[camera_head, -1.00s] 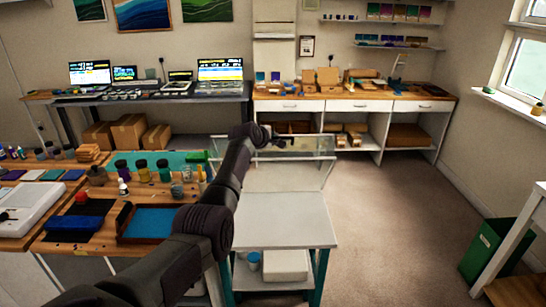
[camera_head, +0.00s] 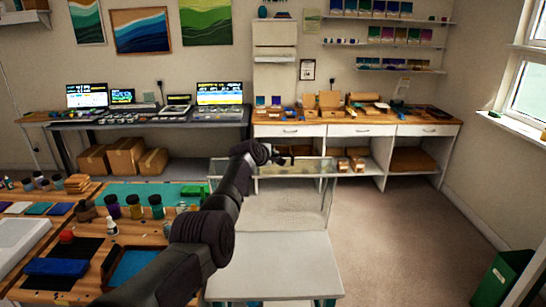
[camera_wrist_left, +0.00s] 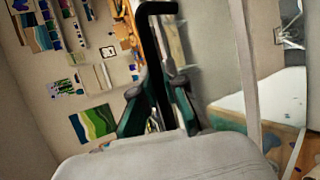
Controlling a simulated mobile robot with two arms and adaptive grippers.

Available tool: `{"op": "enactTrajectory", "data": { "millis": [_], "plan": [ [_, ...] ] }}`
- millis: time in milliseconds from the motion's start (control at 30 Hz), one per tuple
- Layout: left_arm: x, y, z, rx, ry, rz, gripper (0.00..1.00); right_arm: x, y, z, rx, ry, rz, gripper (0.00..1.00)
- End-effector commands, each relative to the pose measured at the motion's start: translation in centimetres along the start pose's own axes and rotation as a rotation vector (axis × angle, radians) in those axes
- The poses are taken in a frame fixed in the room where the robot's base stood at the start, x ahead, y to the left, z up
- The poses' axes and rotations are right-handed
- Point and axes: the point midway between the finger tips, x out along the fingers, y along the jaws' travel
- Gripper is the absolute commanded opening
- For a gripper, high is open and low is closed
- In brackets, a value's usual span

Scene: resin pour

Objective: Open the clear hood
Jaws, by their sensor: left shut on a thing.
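The clear hood (camera_head: 310,168) stands at the far end of the white table (camera_head: 280,262) in the head view. Its see-through panels and pale edges show, but its exact tilt is hard to tell. My left gripper (camera_head: 283,158) is at the hood's upper edge, with my arm reaching over the table from the lower left. In the left wrist view, the dark green fingers of my left gripper (camera_wrist_left: 158,112) are closed around a black bent handle (camera_wrist_left: 148,50). A clear panel edge (camera_wrist_left: 243,60) runs beside it. My right gripper is in neither view.
A wooden bench (camera_head: 60,225) on the left holds jars, a blue tray (camera_head: 135,270) and a green-blue mat (camera_head: 125,190). A desk with screens (camera_head: 220,93) and a white cabinet (camera_head: 400,130) stand behind. Open floor (camera_head: 400,230) lies to the right.

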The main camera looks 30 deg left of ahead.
Motion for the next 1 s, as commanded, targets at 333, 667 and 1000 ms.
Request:
{"op": "enactTrajectory", "data": {
  "millis": [333, 667, 1000],
  "plan": [
    [0.0, -0.1, -0.1, 0.002, 0.001, -0.002, 0.37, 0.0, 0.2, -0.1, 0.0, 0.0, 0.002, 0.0],
    [-0.1, -0.1, 0.0, 0.001, 0.0, -0.002, 0.37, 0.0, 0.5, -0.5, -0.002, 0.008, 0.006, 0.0],
    [-2.3, -0.1, 0.0, 0.003, 0.0, 0.0, 0.37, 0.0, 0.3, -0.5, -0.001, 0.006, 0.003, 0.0]
  ]
}}
